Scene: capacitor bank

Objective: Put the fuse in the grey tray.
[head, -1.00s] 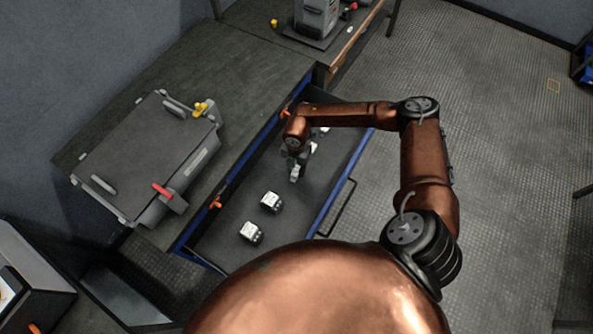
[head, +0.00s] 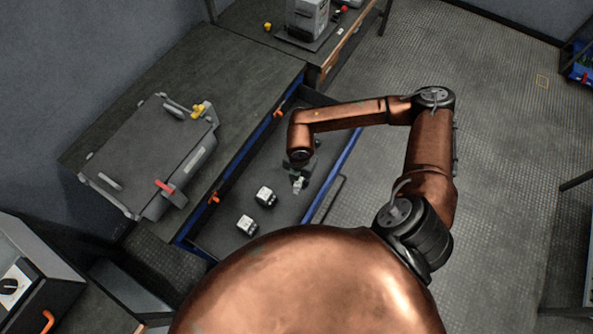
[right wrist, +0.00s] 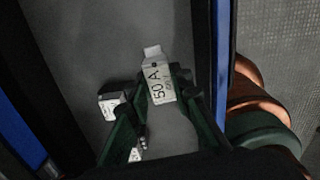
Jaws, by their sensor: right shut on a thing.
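The fuse (right wrist: 158,85) is a pale block with a narrow end tab and a "50A" label. My right gripper (right wrist: 160,98) is shut on it in the right wrist view. In the head view my right gripper (head: 299,178) points down over the open drawer, close to its outer edge, with the fuse (head: 299,186) small and pale at its tips. I cannot tell whether the fuse touches the drawer floor. I cannot make out a separate grey tray for certain. My left gripper is out of view.
The open drawer (head: 222,236) has a dark floor and blue sides. A grey case (head: 140,150) with red and yellow handles stands on the bench. Open floor lies to the right.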

